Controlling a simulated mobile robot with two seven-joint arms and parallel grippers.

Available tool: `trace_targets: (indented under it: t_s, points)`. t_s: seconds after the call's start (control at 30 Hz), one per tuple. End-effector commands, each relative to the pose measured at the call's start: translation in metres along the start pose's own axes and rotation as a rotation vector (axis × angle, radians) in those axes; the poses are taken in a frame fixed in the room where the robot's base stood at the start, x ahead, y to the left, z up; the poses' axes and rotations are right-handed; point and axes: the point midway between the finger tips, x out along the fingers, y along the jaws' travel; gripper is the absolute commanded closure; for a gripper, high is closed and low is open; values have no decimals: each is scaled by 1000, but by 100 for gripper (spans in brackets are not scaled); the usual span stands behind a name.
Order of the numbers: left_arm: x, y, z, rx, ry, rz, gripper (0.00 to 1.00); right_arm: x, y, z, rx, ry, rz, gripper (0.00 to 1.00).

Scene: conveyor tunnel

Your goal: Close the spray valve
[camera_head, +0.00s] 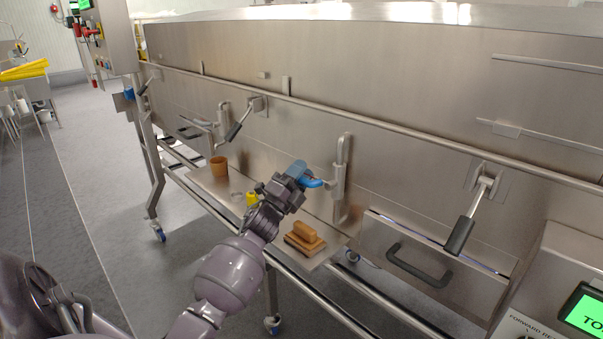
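My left gripper (303,177) is in front of the tunnel's steel side, near the middle of the picture. Blue parts show at its tip, and I cannot tell whether they are its fingers or a valve handle. Just right of the tip is an upright steel pipe fitting (342,178), possibly the spray valve. I cannot tell whether the tip touches it or how wide the fingers stand. A similar steel fitting (222,118) is farther left. My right gripper is not in view.
Below the gripper, a shelf (272,232) bears a wooden-backed brush (305,238), a yellow item (252,198) and a brown cup (218,166). Black-handled latches (461,234) and a drawer handle (417,270) stick out. A control box (565,285) stands at lower right. The left floor is clear.

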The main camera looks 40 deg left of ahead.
Motion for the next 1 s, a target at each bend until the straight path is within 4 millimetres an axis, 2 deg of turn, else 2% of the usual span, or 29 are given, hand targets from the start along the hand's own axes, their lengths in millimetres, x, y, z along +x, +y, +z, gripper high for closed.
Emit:
trace_targets:
  t_s: [0.23, 0.37, 0.8, 1.0]
  points:
    - [0, 0, 0, 1, 1, 0, 69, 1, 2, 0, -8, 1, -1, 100]
    - [-8, 1, 0, 1, 1, 1, 69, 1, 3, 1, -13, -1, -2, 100]
    - [-82, 2, 0, 1, -1, 3, 69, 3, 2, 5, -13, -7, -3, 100]
    - [-103, 1, 0, 1, 0, 2, 69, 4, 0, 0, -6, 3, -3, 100]
